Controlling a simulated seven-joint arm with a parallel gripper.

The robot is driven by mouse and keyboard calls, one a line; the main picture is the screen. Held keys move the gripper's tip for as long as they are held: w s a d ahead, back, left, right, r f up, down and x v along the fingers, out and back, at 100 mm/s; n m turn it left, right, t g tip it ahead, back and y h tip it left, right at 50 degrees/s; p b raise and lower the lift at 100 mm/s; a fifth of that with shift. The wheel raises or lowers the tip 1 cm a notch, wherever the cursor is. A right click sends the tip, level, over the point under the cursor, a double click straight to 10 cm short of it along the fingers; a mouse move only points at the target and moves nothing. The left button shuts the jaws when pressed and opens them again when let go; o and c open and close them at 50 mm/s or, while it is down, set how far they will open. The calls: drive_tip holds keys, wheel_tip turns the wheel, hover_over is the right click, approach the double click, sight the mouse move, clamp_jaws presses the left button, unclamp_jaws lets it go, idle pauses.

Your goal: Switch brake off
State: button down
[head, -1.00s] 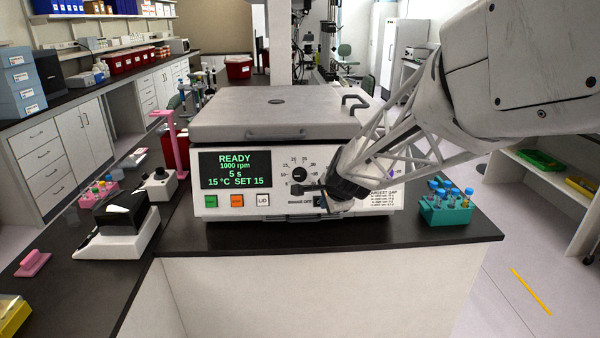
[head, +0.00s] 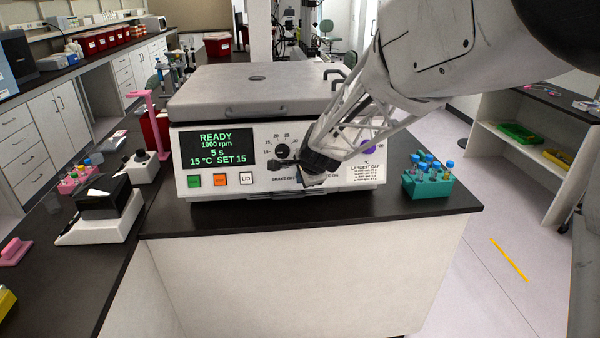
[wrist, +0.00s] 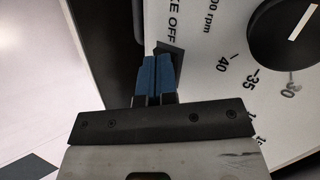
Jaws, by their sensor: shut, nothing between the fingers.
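The centrifuge (head: 277,133) stands on the black bench top, its lid down and its display (head: 218,147) reading READY. The brake label on its front panel reads "BRAKE OFF" at left, with "ON" at right. My gripper (head: 301,179) is at the front panel and covers the brake switch in the head view. In the wrist view its blue fingertips (wrist: 155,68) are together and empty, right by the dark brake switch (wrist: 174,50) beside the "OFF" lettering. The switch is partly hidden by the fingertips; I cannot tell contact or its exact position.
A dial (head: 283,152) sits above the switch; green, orange and LID buttons (head: 246,179) are to the left. A teal tube rack (head: 427,183) stands right of the centrifuge. A black-and-white device (head: 103,205) is at left. The bench front edge is clear.

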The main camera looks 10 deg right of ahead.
drive_tip(key=shift+w+a+f, duration=0.1)
drive_tip(key=shift+w+a, duration=0.1)
drive_tip(key=shift+w, duration=0.05)
drive_tip(key=shift+d, duration=0.15)
drive_tip(key=shift+s+d, duration=0.15)
drive_tip(key=shift+d, duration=0.6)
drive_tip(key=shift+s, duration=0.1)
idle(0.3)
drive_tip(key=s+f+v, duration=0.1)
drive_tip(key=v, duration=1.2)
drive_tip(key=shift+s+d, duration=0.25)
drive_tip(key=shift+s, duration=0.1)
